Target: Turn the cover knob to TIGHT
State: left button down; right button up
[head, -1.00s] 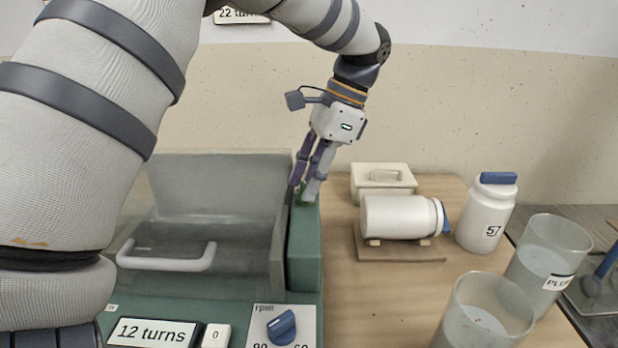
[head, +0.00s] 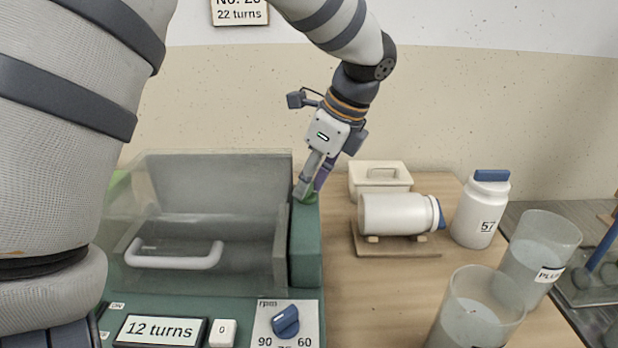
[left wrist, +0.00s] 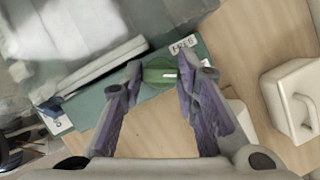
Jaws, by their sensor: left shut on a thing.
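The cover knob is a small green knob (head: 310,198) on top of the green housing at the right of the clear cover (head: 222,185). The cover is down over its bay, with a white bar handle (head: 174,256). My left gripper (head: 308,190) reaches down from above and is shut on the knob. In the left wrist view the knob (left wrist: 160,72) sits between the two fingertips, with a pale mark on it. A small printed label (left wrist: 184,44) lies beside it; I cannot read it surely. My right gripper is not in view.
A panel reads "12 turns" (head: 160,330), beside a blue rpm dial (head: 285,321). To the right are a white box (head: 380,180), a lying white jar (head: 392,214), a standing jar marked 57 (head: 480,210) and two clear beakers (head: 475,310) (head: 540,260).

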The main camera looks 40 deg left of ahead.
pick_arm(q)
jog(key=shift+m+t, duration=0.6)
jog(key=shift+m, duration=1.3)
jog(key=c, duration=1.2)
grip_release()
jog(key=shift+c, duration=0.2)
